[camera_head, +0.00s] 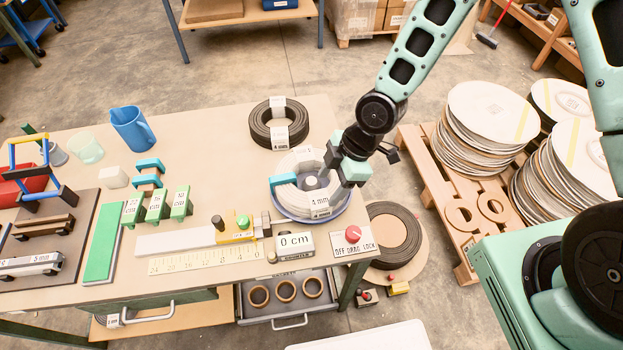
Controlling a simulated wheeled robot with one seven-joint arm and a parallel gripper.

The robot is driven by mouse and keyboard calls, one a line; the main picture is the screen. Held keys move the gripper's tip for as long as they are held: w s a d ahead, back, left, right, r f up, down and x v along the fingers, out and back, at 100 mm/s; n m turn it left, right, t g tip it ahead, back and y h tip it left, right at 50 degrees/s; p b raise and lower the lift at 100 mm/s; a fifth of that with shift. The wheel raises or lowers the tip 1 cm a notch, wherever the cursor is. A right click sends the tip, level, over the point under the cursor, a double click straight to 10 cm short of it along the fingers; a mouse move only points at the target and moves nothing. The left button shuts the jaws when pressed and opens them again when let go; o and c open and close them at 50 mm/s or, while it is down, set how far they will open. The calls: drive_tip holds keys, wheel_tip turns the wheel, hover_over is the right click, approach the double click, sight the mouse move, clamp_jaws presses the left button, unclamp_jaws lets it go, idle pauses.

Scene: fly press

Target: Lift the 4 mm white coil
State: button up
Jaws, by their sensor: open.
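The white coil (325,203), with a "4 mm" label, lies flat on a round blue-rimmed plate at the right end of the table. A grey post shows in its middle, and a blue block (283,180) sits at its left side. My gripper (342,172) is over the coil's right side, its jaws open. My gripper and wrist hide part of the coil's right and far edge. Whether the fingers touch the coil cannot be told from this view.
A dark coil (262,133), also labelled 4 mm, lies just behind. In front are a "0 cm" display (294,244), an "OFF DRAG LOCK" panel with a red knob (353,234), and a ruler (205,258). Pallets of stacked discs (490,100) stand right of the table.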

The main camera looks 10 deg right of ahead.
sight(320, 198)
drive_tip(key=shift+p+x, duration=1.05)
drive_tip(key=shift+x, duration=2.35)
drive_tip(key=shift+r, duration=0.15)
clamp_jaws()
